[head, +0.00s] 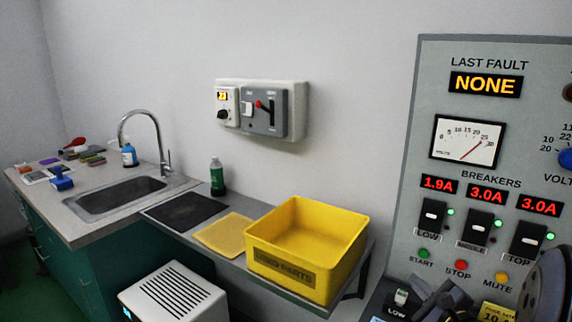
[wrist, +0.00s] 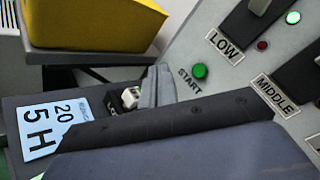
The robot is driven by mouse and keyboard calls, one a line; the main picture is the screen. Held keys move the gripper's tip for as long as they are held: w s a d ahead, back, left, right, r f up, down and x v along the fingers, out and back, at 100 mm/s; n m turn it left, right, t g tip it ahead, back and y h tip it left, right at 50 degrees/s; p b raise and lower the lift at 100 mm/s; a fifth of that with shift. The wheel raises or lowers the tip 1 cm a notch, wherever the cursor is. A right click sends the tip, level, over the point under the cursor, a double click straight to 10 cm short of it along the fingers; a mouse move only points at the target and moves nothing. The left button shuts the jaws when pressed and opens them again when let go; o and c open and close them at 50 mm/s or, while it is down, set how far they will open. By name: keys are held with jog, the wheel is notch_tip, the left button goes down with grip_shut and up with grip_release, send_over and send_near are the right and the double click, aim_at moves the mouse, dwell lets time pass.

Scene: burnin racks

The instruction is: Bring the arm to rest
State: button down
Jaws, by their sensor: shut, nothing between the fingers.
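My gripper (head: 428,292) is low at the right in the head view, in front of the grey breaker panel (head: 405,240) and just right of a small switch labelled LOW (head: 400,297). In the wrist view my gripper (wrist: 157,87) shows its grey fingers together, with nothing seen between them. The fingers appear close to a small white switch (wrist: 131,97); I cannot tell whether they touch it. Part of my arm fills the lower right of the head view and hides some of the area below the panel.
A yellow bin (head: 300,277) stands on the narrow shelf (head: 225,265) left of the panel. A green START button (wrist: 199,71) and breaker switches are close by. A sink (head: 115,198) and a green bottle (head: 217,178) are further left. A white ventilated box (head: 175,293) stands below.

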jog(key=shift+s+a, duration=0.45)
jog(key=shift+s, duration=0.2)
jog(key=shift+w+d, duration=0.1)
jog(key=w+d, duration=0.2)
jog(key=w, duration=0.1)
jog(key=w+d, duration=0.1)
jog(key=shift+w+f, duration=0.25)
jog(key=shift+w, duration=0.1)
jog(key=shift+b, duration=0.7)
jog(key=shift+b, duration=0.4)
jog(key=shift+s+r+b, duration=0.1)
jog(key=shift+b, duration=0.25)
jog(key=shift+s+a+r, duration=0.2)
jog(key=shift+s+a, duration=0.3)
jog(key=shift+s, duration=0.2)
jog(key=shift+w+d+r+p, duration=0.1)
jog(key=shift+w+d+p, duration=0.55)
jog(key=shift+w+p, duration=0.2)
jog(key=shift+s+a+r+p, duration=0.1)
jog(key=shift+a+p, duration=0.05)
jog(key=shift+p, duration=0.7)
